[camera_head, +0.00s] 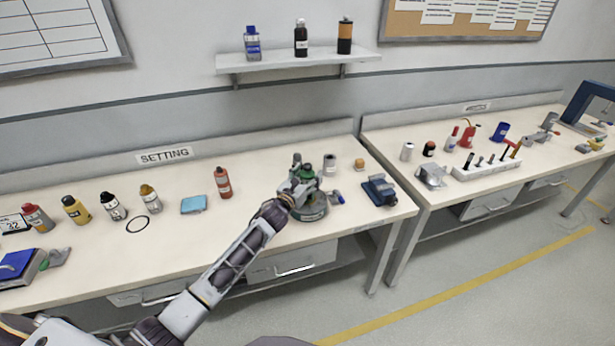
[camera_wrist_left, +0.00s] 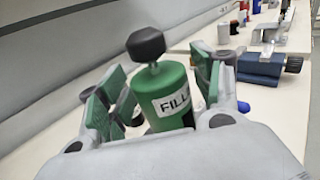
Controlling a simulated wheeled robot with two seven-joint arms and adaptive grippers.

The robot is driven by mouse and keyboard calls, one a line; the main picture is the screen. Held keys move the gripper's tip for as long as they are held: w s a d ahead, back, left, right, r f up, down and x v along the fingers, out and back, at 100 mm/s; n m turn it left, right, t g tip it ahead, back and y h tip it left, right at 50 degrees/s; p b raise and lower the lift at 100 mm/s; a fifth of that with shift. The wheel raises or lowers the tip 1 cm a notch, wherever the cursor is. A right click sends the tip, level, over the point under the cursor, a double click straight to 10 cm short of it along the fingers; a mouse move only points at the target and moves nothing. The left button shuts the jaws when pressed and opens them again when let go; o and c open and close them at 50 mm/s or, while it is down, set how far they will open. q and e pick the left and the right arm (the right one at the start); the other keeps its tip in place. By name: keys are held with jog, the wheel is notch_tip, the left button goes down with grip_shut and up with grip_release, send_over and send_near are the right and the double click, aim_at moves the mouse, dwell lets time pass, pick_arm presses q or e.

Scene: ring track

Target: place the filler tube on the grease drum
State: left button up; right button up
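The filler tube (camera_wrist_left: 172,92) is a green cylinder with a black knob and a white label reading "FILL". In the left wrist view it stands between my left fingers (camera_wrist_left: 165,95), leaning in the picture. Small gaps seem to show between the pads and the tube, so the fingers look open around it. In the head view my left gripper (camera_head: 300,188) is over the round green grease drum (camera_head: 314,212), with the green tube (camera_head: 307,172) just behind it. The gripper hides most of the drum top, so I cannot tell whether the tube touches it. My right gripper is out of view.
A blue vise (camera_head: 380,190), a grey can (camera_head: 330,167) and a small orange piece (camera_head: 359,164) are right of the drum. The table front is mostly clear.

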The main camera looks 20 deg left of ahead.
pick_arm(q)
jog(key=shift+r, duration=0.2)
dwell(0.3)
jog(key=shift+s+a+f, duration=0.15)
jog(key=shift+s+a, duration=0.05)
jog(key=shift+s, duration=0.65)
jog(key=s+a, duration=0.2)
jog(key=s, duration=0.8)
jog(key=shift+b, duration=0.35)
jog(key=shift+c, duration=0.3)
dwell(0.7)
